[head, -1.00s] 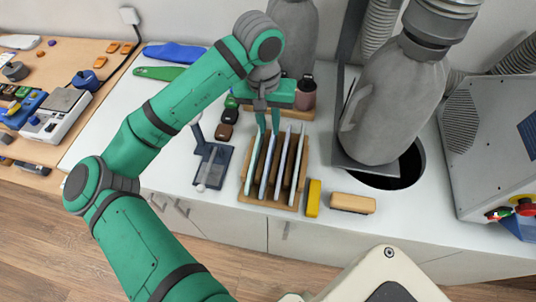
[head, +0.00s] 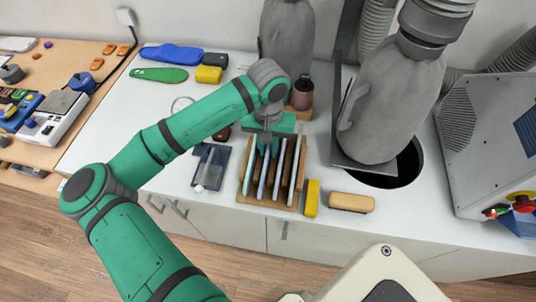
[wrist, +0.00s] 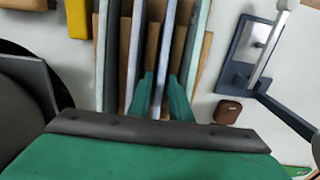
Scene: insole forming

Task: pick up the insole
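Several thin, pale insole-like slabs stand on edge in a wooden slotted rack (head: 286,208) in the head view. My gripper (wrist: 161,78) is low over the rack, pointing down among the slabs. In the wrist view its two green fingers are apart, one on each side of a thin pale slab (wrist: 166,45). A narrow gap seems to show beside the slab, and I see no clear contact. In the head view the fingers are partly hidden by the wrist.
A yellow block (head: 312,198) and a tan block (head: 351,203) lie right of the rack. A dark blue stand (head: 212,166) is on its left. A large grey sack-like form (head: 390,105) stands over a round hole at the right.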

